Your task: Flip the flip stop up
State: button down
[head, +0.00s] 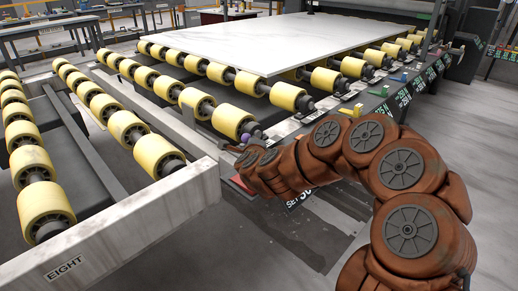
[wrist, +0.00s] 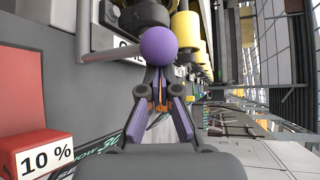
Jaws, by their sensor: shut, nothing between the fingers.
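A purple ball knob (wrist: 158,46) sits at the end of a grey rod (wrist: 108,53) in the wrist view, and looks like the flip stop's handle. In the head view the purple knob (head: 257,134) shows small by the near end of the roller rail, just beyond my gripper (head: 243,158). My gripper (wrist: 158,80) has its purple-sided fingers drawn together and empty, with the tips right at the knob in the picture. I cannot tell whether they touch it. The stop's hinge is not clear to see.
A white slab (head: 270,40) lies on yellow rollers. Small coloured stops, such as a yellow one (head: 352,110), line the labelled rail to the right. A red block marked 10 % (wrist: 36,153) stands low in the wrist view. Open floor (head: 480,135) lies right of the rail.

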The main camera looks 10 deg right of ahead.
jog(key=shift+s+a, duration=0.1)
jog(key=shift+a, duration=0.1)
dwell(0.6)
jog(key=shift+s+r, duration=0.1)
